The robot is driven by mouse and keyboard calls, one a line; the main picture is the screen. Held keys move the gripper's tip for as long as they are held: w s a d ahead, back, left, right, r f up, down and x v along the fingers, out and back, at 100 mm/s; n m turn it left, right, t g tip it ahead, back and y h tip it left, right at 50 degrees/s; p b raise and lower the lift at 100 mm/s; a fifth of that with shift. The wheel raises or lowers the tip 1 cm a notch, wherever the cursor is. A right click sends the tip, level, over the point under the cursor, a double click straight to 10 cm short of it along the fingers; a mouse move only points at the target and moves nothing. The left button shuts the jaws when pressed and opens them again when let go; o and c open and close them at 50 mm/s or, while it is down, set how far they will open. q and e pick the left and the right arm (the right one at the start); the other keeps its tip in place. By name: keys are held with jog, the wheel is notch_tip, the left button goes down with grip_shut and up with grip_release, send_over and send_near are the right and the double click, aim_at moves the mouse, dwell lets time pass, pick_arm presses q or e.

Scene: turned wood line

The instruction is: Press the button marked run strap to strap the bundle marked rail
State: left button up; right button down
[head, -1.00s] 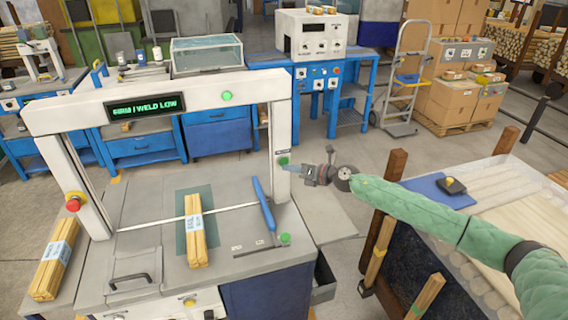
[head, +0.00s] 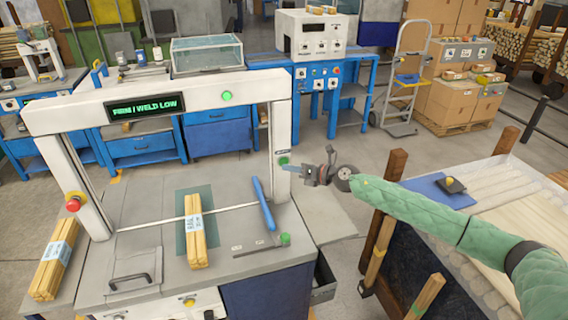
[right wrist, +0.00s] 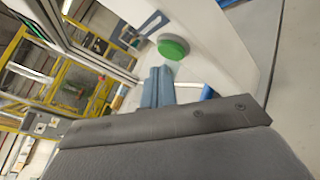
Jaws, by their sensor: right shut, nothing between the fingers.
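The white strapping arch (head: 200,92) stands on a grey table, with a display (head: 145,106) reading "FIRM / WELD LOW". A green button (head: 283,161) is on the arch's right post; it also shows large in the right wrist view (right wrist: 173,47). Its label is not legible. My right gripper (head: 292,168) is shut and empty, its tips close to that button at its right; contact cannot be told. A bundle of wooden sticks with a pale label (head: 195,232) lies under the arch on a green mat. Its lettering is too small to read. My left gripper is not in view.
More green buttons are on the arch top (head: 227,96) and table corner (head: 285,239). A red stop button (head: 73,204) is on the left post. Another labelled bundle (head: 53,258) lies at left. A wooden-posted rack is at right.

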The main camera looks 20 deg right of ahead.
jog(key=shift+w, duration=0.8)
dwell(1.2)
jog(key=shift+s, duration=0.1)
jog(key=shift+s+p, duration=0.35)
jog(key=shift+s, duration=0.35)
jog(key=shift+s, duration=0.1)
jog(key=s+p, duration=0.1)
jog(key=s, duration=0.3)
jog(key=shift+s+d+p, duration=0.1)
jog(key=shift+s+p, duration=0.25)
jog(key=shift+s, duration=0.05)
dwell(0.5)
